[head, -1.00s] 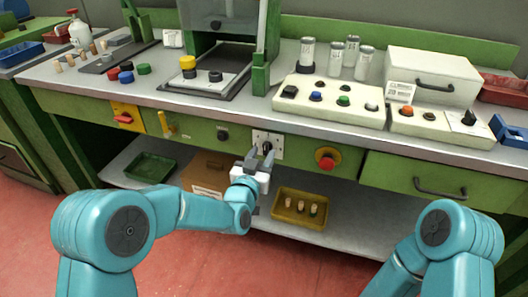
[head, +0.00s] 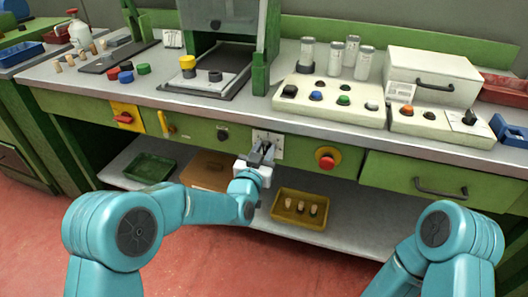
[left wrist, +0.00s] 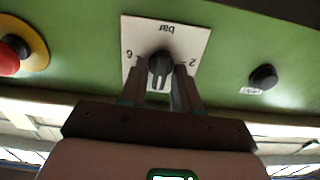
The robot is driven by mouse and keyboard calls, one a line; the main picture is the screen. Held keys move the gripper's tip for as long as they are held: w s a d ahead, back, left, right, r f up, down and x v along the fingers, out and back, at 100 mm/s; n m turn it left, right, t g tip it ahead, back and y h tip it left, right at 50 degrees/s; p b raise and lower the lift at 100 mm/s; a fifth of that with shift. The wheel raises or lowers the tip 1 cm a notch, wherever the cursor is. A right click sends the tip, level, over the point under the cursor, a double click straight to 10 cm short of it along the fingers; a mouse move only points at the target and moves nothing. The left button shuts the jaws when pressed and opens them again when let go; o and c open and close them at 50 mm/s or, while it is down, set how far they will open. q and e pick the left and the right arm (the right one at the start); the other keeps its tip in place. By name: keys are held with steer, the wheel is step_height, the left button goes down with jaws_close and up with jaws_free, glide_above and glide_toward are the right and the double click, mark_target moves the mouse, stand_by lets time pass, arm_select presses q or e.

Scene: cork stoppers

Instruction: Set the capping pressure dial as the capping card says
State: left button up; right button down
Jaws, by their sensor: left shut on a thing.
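The capping pressure dial is a black knob (left wrist: 160,67) on a white plate (left wrist: 188,35) marked "bar", "2" and "6", upside down in the left wrist view. The plate (head: 277,141) is on the green bench front in the head view, where my gripper mostly hides the knob. My left gripper (head: 262,153) is shut on the knob, one finger on each side. Its fingers (left wrist: 160,88) also show in the left wrist view. The knob's exact setting cannot be read. A small white card (head: 172,38) stands at the back of the bench; its text is too small to read. My right gripper is out of view.
A red emergency button (head: 327,160) on yellow is right of the dial, and a black button (head: 222,134) is left of it. A yellow tray (head: 277,214) with corks lies on the shelf below. A drawer handle (head: 440,188) juts out at right.

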arm_select(q)
steer(key=m+b, duration=0.2)
steer(key=m, duration=0.1)
steer(key=shift+f+m+b, duration=0.15)
steer(key=shift+m+b, duration=0.15)
steer(key=shift+b, duration=0.05)
steer(key=m+b, duration=0.1)
steer(key=m, duration=0.1)
steer(key=shift+d+m, duration=0.1)
steer(key=shift+m, duration=0.3)
steer(key=m+b, duration=0.1)
steer(key=m, duration=0.1)
steer(key=shift+s+m, duration=0.1)
steer(key=shift+m, duration=0.2)
steer(key=m, duration=0.5)
steer(key=shift+d+b, duration=0.1)
steer(key=shift+b, duration=0.2)
steer(key=shift+f+m, duration=0.15)
steer(key=shift+m, duration=2.65)
steer(key=o, duration=0.7)
steer(key=shift+o, duration=0.2)
